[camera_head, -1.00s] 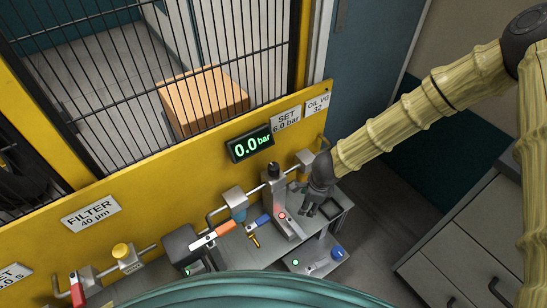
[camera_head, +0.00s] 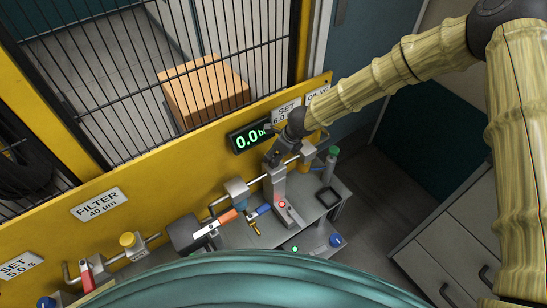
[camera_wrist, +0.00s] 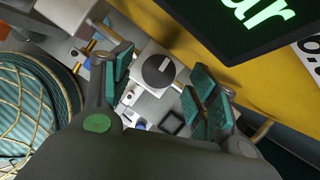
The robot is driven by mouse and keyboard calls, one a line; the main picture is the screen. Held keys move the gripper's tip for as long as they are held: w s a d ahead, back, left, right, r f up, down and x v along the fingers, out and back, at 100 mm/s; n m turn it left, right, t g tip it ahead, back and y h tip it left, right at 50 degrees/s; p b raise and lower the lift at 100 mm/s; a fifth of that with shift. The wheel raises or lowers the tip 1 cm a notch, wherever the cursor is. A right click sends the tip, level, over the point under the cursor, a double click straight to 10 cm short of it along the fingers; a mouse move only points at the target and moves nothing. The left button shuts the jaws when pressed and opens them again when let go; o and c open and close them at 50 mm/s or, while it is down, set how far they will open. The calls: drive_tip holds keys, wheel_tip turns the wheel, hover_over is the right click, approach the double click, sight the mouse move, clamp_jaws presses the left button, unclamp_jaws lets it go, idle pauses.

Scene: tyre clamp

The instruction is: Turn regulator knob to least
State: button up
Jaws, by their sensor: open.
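The regulator knob (camera_wrist: 158,71) is a round black knob with a white pointer line, on top of a pale grey block. In the wrist view it lies between my gripper's (camera_wrist: 162,88) teal finger pads, apart from both. The pointer line points up and slightly right. In the head view my gripper (camera_head: 275,150) is above the regulator (camera_head: 276,182), and mostly hides the knob. My gripper is open and empty. The green display (camera_head: 250,138) behind reads 0.0, its right end covered by my gripper.
The yellow panel (camera_head: 160,170) with its labels runs close behind my gripper.

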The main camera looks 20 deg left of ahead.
sight(274, 157)
drive_tip(key=shift+x, duration=1.75)
drive_tip(key=c, duration=1)
